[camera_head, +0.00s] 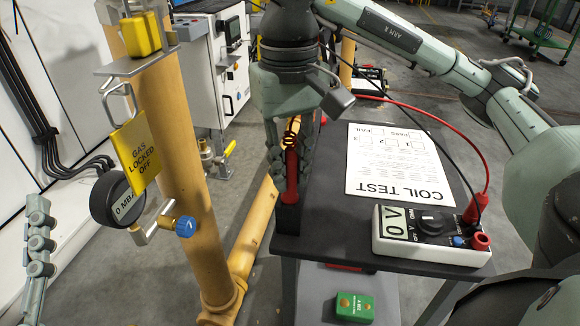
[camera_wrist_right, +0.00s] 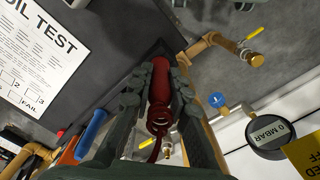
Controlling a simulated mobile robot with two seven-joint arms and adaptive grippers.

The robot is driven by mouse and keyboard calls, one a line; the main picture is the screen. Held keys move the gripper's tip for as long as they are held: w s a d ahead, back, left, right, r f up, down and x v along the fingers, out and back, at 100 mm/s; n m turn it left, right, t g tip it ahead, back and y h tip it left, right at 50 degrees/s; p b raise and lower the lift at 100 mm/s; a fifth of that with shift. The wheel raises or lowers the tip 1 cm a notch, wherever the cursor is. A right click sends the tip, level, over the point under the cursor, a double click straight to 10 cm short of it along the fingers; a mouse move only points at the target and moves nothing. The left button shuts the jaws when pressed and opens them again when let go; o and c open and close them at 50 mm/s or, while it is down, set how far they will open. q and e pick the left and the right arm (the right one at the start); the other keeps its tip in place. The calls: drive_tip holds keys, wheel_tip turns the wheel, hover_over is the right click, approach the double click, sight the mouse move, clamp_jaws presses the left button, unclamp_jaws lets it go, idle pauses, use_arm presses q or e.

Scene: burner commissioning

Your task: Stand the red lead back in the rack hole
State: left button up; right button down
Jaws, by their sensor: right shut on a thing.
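The red lead (camera_head: 292,172) has a red handle and stands roughly upright between the fingers of my right gripper (camera_head: 290,165). It also shows in the right wrist view (camera_wrist_right: 160,82), gripped between both fingers. Its lower end is at a small black rack block (camera_head: 287,218) at the table's near left corner. I cannot tell whether the tip is inside the hole. Part of my left gripper (camera_head: 39,240) shows at the left edge, empty as far as seen.
A COIL TEST sheet (camera_head: 395,165) lies on the dark table (camera_head: 330,222). A yellow pipe (camera_head: 180,200) with a pressure gauge (camera_head: 117,198) and a lock-off tag (camera_head: 135,150) stands left of the table. A green box (camera_head: 353,306) sits on the lower shelf.

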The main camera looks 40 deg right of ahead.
drive_tip(key=c, duration=1.4)
unclamp_jaws()
drive_tip(key=shift+o, duration=0.2)
drive_tip(key=shift+r, duration=0.1)
wheel_tip(320, 180, up, 12)
drive_tip(key=shift+w+f, duration=0.1)
